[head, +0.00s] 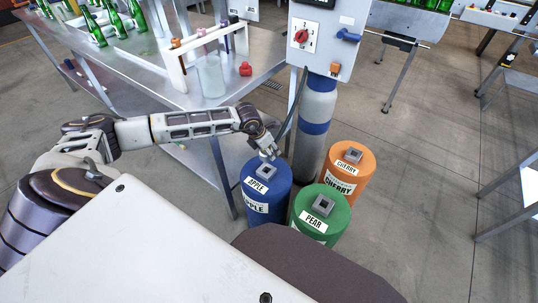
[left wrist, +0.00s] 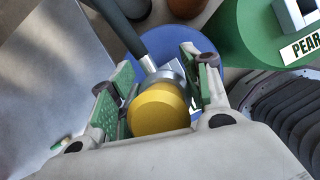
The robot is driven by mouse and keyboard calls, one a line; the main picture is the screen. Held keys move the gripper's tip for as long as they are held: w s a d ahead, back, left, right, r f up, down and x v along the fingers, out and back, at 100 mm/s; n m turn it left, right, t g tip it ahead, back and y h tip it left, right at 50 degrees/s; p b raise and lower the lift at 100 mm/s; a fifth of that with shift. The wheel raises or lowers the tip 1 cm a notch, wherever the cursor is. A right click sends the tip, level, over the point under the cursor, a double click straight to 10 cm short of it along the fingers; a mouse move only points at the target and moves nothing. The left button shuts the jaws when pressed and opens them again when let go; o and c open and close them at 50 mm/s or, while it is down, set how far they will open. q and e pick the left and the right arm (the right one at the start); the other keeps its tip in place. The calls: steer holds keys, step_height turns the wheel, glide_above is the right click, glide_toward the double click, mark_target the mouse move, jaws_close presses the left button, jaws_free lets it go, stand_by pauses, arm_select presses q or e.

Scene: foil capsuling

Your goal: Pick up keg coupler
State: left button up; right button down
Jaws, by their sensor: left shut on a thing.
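The keg coupler (left wrist: 158,112) shows in the left wrist view as a yellow round cap on a silver metal body with a dark hose (left wrist: 122,24) running from it. My left gripper (left wrist: 167,84) is shut on it, with green-padded fingers on both sides. In the head view, my left gripper (head: 267,152) is just above the blue APPLE keg (head: 256,199), near its back edge. The coupler is mostly hidden there by the gripper. Whether it touches the keg cannot be told. My right gripper is not in view.
A green PEAR keg (head: 327,224) and an orange CHERRY keg (head: 358,170) stand close by. A metal table (head: 130,75) with bottles and a rack is at the left.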

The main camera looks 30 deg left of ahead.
arm_select(q)
steer(key=shift+r, duration=0.8)
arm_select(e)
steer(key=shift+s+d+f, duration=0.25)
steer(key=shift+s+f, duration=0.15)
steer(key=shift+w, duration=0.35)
